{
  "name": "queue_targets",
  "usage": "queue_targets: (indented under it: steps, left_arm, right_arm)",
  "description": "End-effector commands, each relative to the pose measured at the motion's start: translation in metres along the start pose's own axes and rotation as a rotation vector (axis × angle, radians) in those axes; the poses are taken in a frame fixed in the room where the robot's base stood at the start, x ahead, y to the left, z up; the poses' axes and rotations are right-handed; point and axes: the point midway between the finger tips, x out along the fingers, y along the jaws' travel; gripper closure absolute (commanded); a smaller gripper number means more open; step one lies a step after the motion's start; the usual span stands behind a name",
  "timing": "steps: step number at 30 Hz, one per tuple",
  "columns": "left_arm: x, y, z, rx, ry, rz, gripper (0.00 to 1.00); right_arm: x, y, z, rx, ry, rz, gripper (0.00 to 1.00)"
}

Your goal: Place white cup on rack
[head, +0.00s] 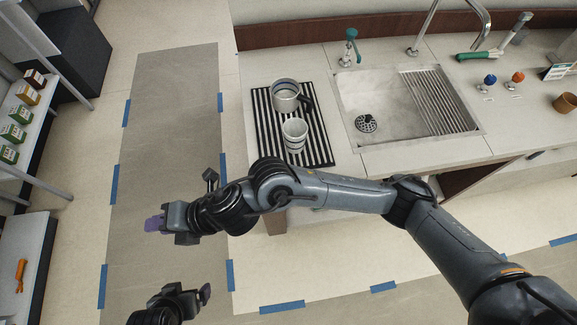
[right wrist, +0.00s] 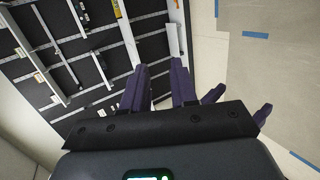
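A white cup (head: 295,135) stands upright on the front part of the black slatted rack (head: 316,150) on the counter. A pale mug (head: 286,97) with a dark handle stands behind it on the same rack. My right gripper (head: 156,224) is away from the counter, over the floor to the left of the rack. Its purple fingers, seen in the right wrist view (right wrist: 160,75), are apart with nothing between them. My left gripper (head: 205,293) is low in the head view, over the floor, with only a purple fingertip clear; its opening cannot be told.
A sink (head: 385,90) with a tap lies right of the rack. A brown cup (head: 565,103) stands at the far right of the counter. Shelves with small boxes (head: 14,133) stand at the left. My right arm crosses in front of the counter edge. The floor between is clear.

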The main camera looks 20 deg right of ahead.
Motion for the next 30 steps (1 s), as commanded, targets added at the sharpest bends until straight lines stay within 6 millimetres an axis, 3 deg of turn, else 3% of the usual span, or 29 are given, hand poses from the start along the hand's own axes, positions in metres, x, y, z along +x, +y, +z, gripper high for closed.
queue_targets:
  steps: [4,7,11,14,17,21,25,30]
  left_arm:
    - [0.0,0.001,0.0,-0.005,0.001,0.004,0.05]
    - [0.0,0.002,-0.001,-0.008,0.001,0.006,0.05]
    - [0.0,0.002,-0.001,-0.008,0.001,0.006,0.05]
    - [0.0,0.002,-0.001,-0.008,0.001,0.006,0.05]
    - [0.0,0.001,-0.001,-0.006,0.001,0.005,0.05]
    - [0.0,0.001,0.0,-0.003,0.001,0.002,0.05]
    - [0.0,0.0,0.0,0.001,0.0,-0.001,0.05]
    - [0.0,-0.001,0.0,0.005,-0.001,-0.004,0.05]
  right_arm:
    - [-0.022,0.004,0.016,0.397,-0.152,0.132,0.72]
    - [-0.047,-0.014,0.039,0.679,-0.274,0.184,0.72]
    - [-0.086,-0.067,0.066,1.063,-0.451,0.21,0.72]
    - [-0.123,-0.125,0.075,1.359,-0.602,0.202,0.72]
    - [-0.161,-0.188,0.069,1.633,-0.759,0.173,0.72]
    - [-0.213,-0.264,0.041,1.946,-0.969,0.117,0.72]
    - [-0.252,-0.31,0.011,2.141,-1.125,0.067,0.72]
    - [-0.28,-0.339,-0.015,2.272,-1.244,0.031,0.72]
